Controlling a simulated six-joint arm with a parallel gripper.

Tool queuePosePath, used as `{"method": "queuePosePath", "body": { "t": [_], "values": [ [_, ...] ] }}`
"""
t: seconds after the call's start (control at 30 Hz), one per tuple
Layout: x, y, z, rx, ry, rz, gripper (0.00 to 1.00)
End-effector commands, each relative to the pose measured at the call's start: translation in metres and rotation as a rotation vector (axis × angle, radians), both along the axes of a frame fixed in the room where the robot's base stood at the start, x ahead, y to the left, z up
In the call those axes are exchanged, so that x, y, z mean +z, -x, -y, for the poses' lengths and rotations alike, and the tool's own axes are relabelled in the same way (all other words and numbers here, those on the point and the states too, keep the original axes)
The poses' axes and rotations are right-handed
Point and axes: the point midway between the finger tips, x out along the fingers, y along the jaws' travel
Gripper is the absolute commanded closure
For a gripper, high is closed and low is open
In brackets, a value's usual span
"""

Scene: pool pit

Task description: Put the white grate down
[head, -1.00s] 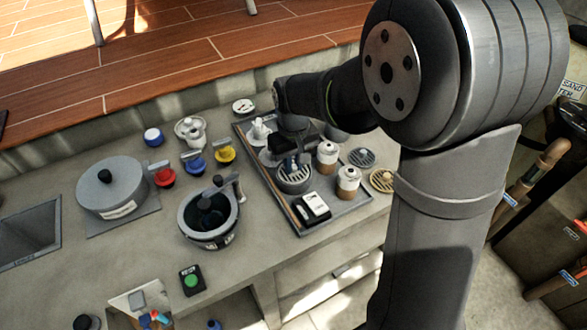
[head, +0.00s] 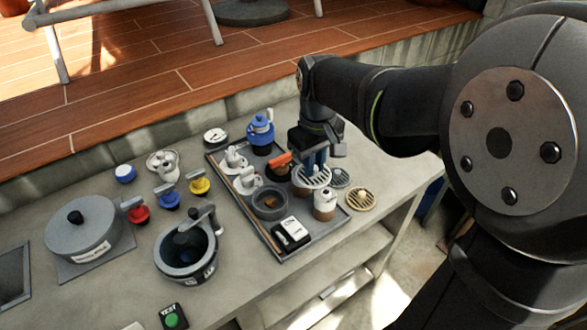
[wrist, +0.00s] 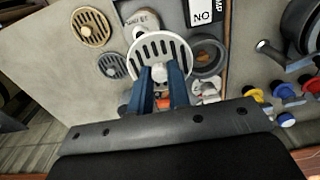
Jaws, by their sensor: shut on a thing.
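The white grate (head: 311,178) is a round, slotted disc. My gripper (head: 317,161) is shut on a small knob at its middle and holds it roughly level over the right part of the grey tray (head: 283,249). The wrist view shows the white grate (wrist: 148,49) in front of the blue fingers (wrist: 160,80). It looks raised, though its height is hard to judge. It hides part of a brown-and-white jar beneath. The round grey cup (head: 270,204) left of it is open at the top, with something brown inside.
A grey grate (head: 341,178) and a tan grate (head: 361,199) lie right of the tray. A white-topped jar (head: 324,204) and a black-and-white box (head: 291,233) stand near the front. White fittings (head: 247,181) and a blue pump (head: 260,130) stand left and behind.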

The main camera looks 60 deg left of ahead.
Motion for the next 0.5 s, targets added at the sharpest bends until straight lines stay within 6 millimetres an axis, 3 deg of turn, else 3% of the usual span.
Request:
{"method": "queuePosePath", "body": {
  "t": [0.5],
  "values": [
    [0.0056, -0.0067, 0.0066, 0.001, 0.0, 0.0, 1.0]
  ]
}}
